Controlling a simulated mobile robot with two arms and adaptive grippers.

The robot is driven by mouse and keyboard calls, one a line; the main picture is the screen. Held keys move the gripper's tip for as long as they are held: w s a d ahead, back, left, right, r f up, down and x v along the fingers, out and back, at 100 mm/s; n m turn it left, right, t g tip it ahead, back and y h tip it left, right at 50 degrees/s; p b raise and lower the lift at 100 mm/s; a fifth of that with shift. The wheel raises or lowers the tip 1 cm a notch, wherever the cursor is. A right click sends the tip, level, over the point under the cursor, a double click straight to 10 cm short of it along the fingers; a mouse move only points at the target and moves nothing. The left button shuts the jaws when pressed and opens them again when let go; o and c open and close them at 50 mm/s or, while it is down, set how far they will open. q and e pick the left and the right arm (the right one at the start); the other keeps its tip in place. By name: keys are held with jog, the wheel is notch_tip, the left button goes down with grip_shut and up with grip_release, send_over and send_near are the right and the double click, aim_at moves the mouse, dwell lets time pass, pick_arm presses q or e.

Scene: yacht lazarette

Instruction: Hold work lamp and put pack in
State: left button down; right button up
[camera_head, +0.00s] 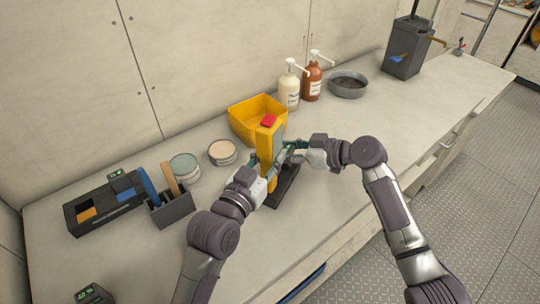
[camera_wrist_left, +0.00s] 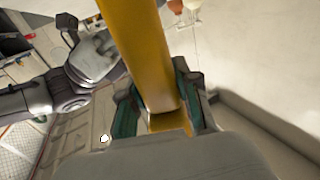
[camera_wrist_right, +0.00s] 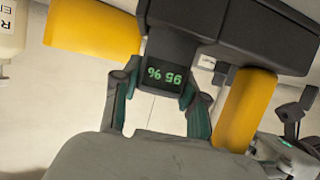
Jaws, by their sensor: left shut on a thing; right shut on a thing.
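The work lamp (camera_head: 267,145) is yellow with a red top part and a dark base (camera_head: 286,187), and stands upright on the bench. My left gripper (camera_head: 269,172) is shut on its yellow body, which also shows between the fingers in the left wrist view (camera_wrist_left: 145,60). My right gripper (camera_head: 290,151) is shut on a dark pack at the lamp's right side. In the right wrist view this pack (camera_wrist_right: 168,76) shows a green "95 %", upside down. It meets the lamp's dark housing (camera_wrist_right: 230,35) between yellow parts; how deep it sits is hidden.
A yellow bin (camera_head: 247,108) stands right behind the lamp. Tins (camera_head: 185,166), a tool caddy (camera_head: 172,210) and a dark charger-like box (camera_head: 95,208) with a display unit (camera_head: 122,181) are left. Pump bottles (camera_head: 289,92) and a grey bowl (camera_head: 348,84) stand behind.

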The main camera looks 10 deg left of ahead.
jog(key=shift+f, duration=0.4)
jog(key=o, duration=1.3)
jog(key=v, duration=1.2)
pick_arm(q)
jog(key=c, duration=0.7)
grip_release()
jog(key=shift+c, duration=0.2)
